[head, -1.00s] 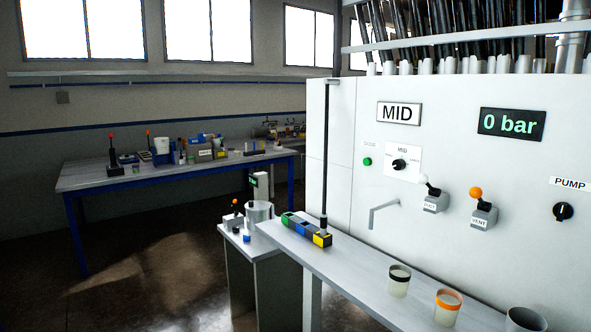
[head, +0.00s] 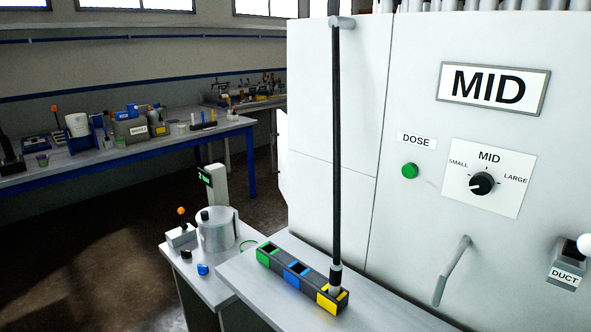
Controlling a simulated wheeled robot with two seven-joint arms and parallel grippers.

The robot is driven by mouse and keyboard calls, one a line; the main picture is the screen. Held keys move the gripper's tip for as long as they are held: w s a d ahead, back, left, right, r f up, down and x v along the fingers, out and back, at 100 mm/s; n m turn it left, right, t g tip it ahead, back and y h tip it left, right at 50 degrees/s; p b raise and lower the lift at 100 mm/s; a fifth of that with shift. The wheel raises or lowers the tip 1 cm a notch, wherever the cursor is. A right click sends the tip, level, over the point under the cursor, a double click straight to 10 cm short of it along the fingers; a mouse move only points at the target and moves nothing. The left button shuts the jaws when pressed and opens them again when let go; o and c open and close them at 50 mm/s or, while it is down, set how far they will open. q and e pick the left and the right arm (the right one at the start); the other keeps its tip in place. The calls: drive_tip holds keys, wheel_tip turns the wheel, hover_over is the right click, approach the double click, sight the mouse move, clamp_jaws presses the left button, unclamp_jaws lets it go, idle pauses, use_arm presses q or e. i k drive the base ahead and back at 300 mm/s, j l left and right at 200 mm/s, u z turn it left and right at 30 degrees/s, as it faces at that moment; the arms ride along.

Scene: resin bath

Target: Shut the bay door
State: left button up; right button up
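A white cabinet (head: 405,130) with a MID sign (head: 493,87) fills the right side of the head view. A grey bar handle (head: 452,270) sticks out low on its front. Seams divide the cabinet's left part into panels (head: 335,110). A narrow white panel edge (head: 282,160) shows past the cabinet's left edge; I cannot tell whether it is a door standing open. No part is labelled as the bay door. Neither of my grippers is in view.
A black rod (head: 336,150) stands upright in a coloured slotted block (head: 296,280) on the grey shelf (head: 380,316). A small side table (head: 185,262) holds a metal pot (head: 217,232). A cluttered bench (head: 90,162) stands behind. Open floor lies at left.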

sight(282, 118)
drive_tip(key=i+j+z, duration=0.4)
drive_tip(key=j+z, duration=0.3)
drive_tip(key=i+j+z, duration=0.15)
drive_tip(key=j+z, duration=0.85)
drive_tip(key=j, duration=0.5)
drive_tip(key=k+j, duration=0.1)
drive_tip(key=j, duration=0.55)
drive_tip(key=j+z, duration=0.15)
drive_tip(key=j, duration=0.45)
drive_tip(key=k+j+z, duration=0.1)
drive_tip(key=j, duration=0.5)
